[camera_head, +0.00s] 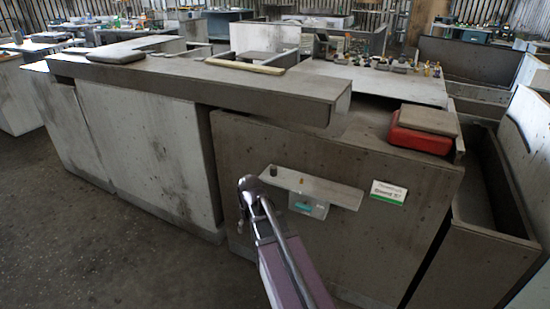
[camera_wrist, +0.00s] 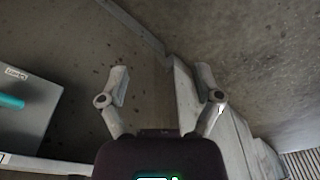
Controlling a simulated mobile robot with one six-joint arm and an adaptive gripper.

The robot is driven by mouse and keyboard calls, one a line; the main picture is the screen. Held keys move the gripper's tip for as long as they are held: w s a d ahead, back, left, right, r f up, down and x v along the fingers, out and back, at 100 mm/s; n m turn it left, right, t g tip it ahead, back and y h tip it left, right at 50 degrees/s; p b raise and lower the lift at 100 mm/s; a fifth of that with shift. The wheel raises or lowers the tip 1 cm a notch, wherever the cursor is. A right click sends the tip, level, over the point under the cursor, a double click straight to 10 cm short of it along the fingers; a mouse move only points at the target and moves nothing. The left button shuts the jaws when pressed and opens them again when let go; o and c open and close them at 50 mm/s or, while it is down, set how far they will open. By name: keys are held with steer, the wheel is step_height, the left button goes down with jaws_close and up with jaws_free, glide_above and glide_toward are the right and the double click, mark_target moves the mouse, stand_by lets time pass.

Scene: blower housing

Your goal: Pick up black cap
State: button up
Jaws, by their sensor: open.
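My gripper (camera_head: 248,184) is just left of that shelf end in the head view, apart from the cylinder as far as I can tell. In the wrist view my gripper (camera_wrist: 161,85) is open, its two fingers spread with nothing between them. The dark cylinder does not show in the wrist view.
A small orange piece (camera_head: 302,181) stands on the shelf; a box with a teal item (camera_head: 303,207) hangs below. A green-and-white sign (camera_head: 388,192) is to the right. A red box (camera_head: 425,132) sits on the bench top. The floor (camera_head: 130,265) at left is clear.

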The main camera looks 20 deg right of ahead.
steer(key=t+p, duration=0.2)
steer(key=p, duration=1.7)
glide_toward(274, 167)
step_height(274, 167, up, 2)
steer(key=a, duration=0.2)
steer(key=shift+s+d+r+m+p, duration=0.25)
steer(key=shift+d+r+m+p, duration=0.15)
steer(key=shift+d+p, duration=0.15)
steer(key=shift+f, duration=0.15)
steer(key=b+x, duration=0.8)
steer(key=shift+d+f, duration=0.15)
steer(key=shift+w+f+b, duration=0.1)
steer(key=shift+f+b, duration=0.05)
steer(key=shift+b, duration=0.2)
steer(key=shift+d+b+x, duration=0.15)
steer(key=shift+b+x, duration=1.05)
steer(key=shift+x, duration=0.05)
steer(key=shift+d+b+x, duration=0.1)
steer(key=shift+b+x, duration=1.1)
steer(key=shift+x, duration=0.05)
